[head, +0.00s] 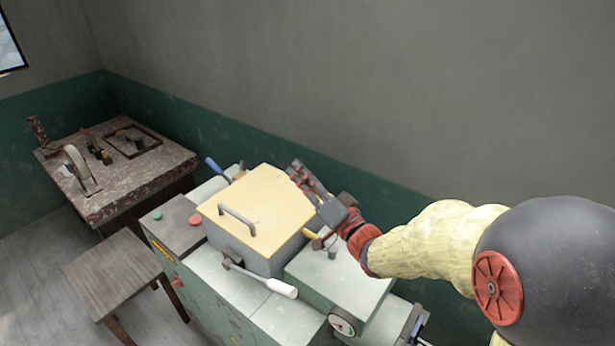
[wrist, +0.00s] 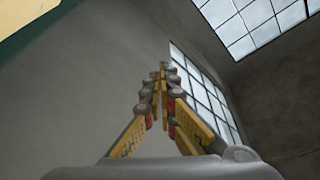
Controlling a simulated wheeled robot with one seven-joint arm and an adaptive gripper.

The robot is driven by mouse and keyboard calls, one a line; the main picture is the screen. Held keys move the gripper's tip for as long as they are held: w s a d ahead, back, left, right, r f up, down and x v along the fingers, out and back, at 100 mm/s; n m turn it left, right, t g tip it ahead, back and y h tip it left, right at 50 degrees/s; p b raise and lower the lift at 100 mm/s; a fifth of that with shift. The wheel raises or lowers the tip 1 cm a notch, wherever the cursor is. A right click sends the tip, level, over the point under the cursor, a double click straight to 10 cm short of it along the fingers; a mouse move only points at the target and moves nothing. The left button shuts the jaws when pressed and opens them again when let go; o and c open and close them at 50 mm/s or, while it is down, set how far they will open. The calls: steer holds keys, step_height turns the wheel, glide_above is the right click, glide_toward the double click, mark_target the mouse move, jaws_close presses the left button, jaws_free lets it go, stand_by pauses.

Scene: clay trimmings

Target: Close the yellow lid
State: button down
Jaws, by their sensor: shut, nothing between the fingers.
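The yellow lid (head: 275,197) lies about level on top of the grey box part of a machine, with a grey bar handle (head: 237,218) on its upper face. I see no clear gap under its near edges; its far right edge is partly behind my gripper. My gripper (head: 297,170) is at the lid's far right corner, fingers together and empty. I cannot tell whether it touches the lid. In the wrist view the fingers (wrist: 160,72) meet at their tips. A pale yellow patch (wrist: 22,14) shows in that view's top left corner; I cannot tell what it is.
The green-grey machine (head: 292,318) has a white-handled lever (head: 280,288) at the lid's near side and a gauge (head: 342,325). A wooden stool (head: 115,270) and a worn table (head: 120,190) with tools stand left. The wall is close behind.

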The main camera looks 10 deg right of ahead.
steer(key=shift+s+a+f+n+g+y+b, duration=0.1)
steer(key=shift+s+a+f+n+y+b, duration=0.25)
steer(key=shift+s+a+f+n+b, duration=1.55)
steer(key=shift+s+a+f+m+g+y+b, duration=0.1)
steer(key=shift+s+a+f+y+b, duration=0.25)
steer(key=shift+f+b, duration=3.4)
steer(key=shift+s+a+f+n+g+y+b, duration=0.1)
steer(key=shift+s+a+f+n+y+b, duration=0.6)
steer(key=shift+f+b, duration=2.1)
steer(key=shift+s+a+r+h, duration=0.15)
steer(key=shift+s+a+h, duration=0.15)
steer(key=shift+a, duration=0.05)
steer(key=shift+r, duration=0.1)
